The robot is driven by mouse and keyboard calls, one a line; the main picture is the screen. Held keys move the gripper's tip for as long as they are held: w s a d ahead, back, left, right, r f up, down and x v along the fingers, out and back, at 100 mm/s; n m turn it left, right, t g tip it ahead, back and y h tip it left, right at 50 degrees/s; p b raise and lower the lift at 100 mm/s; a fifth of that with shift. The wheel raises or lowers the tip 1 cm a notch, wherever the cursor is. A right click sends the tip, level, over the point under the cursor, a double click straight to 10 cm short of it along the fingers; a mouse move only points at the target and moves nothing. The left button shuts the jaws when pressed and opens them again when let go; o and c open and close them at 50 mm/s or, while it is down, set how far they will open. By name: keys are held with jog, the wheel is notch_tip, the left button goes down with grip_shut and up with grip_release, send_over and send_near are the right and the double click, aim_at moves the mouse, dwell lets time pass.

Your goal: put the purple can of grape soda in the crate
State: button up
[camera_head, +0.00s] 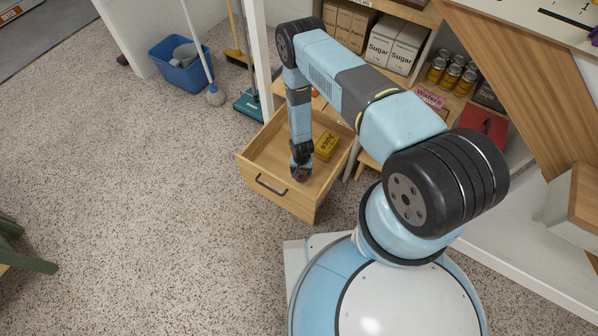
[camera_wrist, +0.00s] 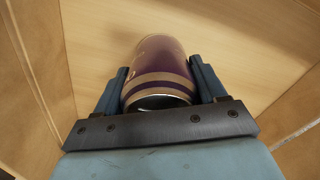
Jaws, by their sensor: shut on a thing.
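The purple can (camera_wrist: 162,62) has a tan band and a silver end that faces the wrist camera. It is between the two fingers of my gripper (camera_wrist: 159,68), which is shut on it. In the head view my gripper (camera_head: 301,172) is inside an open wooden drawer (camera_head: 273,193), near its front panel. The can is mostly hidden there. Pale wood of the drawer fills the wrist view behind the can; I cannot tell whether the can touches the drawer floor. I cannot make out a crate in either view.
A yellow box (camera_head: 326,146) lies in the drawer, right of my gripper. Shelves behind hold sugar boxes (camera_head: 397,45) and several cans (camera_head: 450,74). A blue bin (camera_head: 181,66), a mop and brooms stand at the back left. The speckled floor (camera_head: 130,180) at left is clear.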

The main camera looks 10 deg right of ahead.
jog(key=o, duration=1.5)
jog(key=shift+f, duration=0.1)
jog(key=shift+c, duration=0.2)
notch_tip(320, 180, up, 12)
jog(key=shift+r, duration=0.1)
